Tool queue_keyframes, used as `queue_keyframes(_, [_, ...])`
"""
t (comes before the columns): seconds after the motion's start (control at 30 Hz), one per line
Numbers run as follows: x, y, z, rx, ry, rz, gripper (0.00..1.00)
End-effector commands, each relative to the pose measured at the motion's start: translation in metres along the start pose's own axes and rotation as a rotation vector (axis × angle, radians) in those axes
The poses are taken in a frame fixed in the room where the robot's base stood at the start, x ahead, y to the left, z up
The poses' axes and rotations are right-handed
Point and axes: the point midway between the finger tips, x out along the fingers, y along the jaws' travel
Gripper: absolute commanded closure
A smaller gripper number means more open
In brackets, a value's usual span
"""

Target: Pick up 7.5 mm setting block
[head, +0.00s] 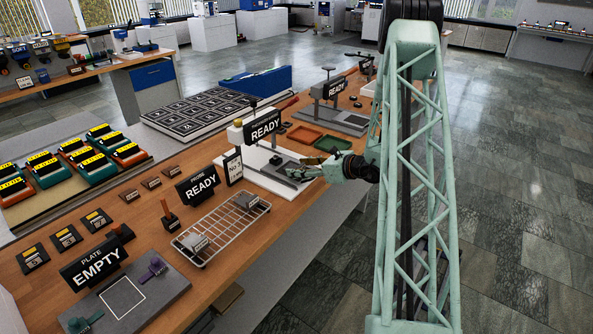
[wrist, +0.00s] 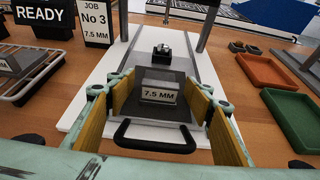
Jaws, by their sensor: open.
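The 7.5 mm setting block (wrist: 159,93) is a small grey block with a "7.5 MM" label on its front. In the wrist view it sits on the dark plate of a white-based press, behind a black handle. My gripper (wrist: 166,106) is open, with its yellow-padded fingers to the left and right of the block and apart from it. In the head view my gripper (head: 318,168) is over the front of the press marked READY (head: 262,127). The block itself cannot be made out there.
A "JOB No 3 7.5 MM" card (wrist: 97,22) stands left of the press. A wire rack (head: 222,227) holding grey blocks lies further left. Green (wrist: 296,118) and orange (wrist: 274,73) trays lie to the right. Press posts rise on both sides behind the block.

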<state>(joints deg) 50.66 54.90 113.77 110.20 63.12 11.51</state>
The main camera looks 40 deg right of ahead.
Motion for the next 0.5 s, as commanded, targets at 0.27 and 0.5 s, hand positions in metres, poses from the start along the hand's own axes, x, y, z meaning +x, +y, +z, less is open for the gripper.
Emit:
queue_keyframes(0.27, [-0.0001,0.0,0.0,0.0,0.0,0.0,0.73])
queue_keyframes(0.5, [-0.0001,0.0,0.0004,0.0,-0.001,0.0,0.85])
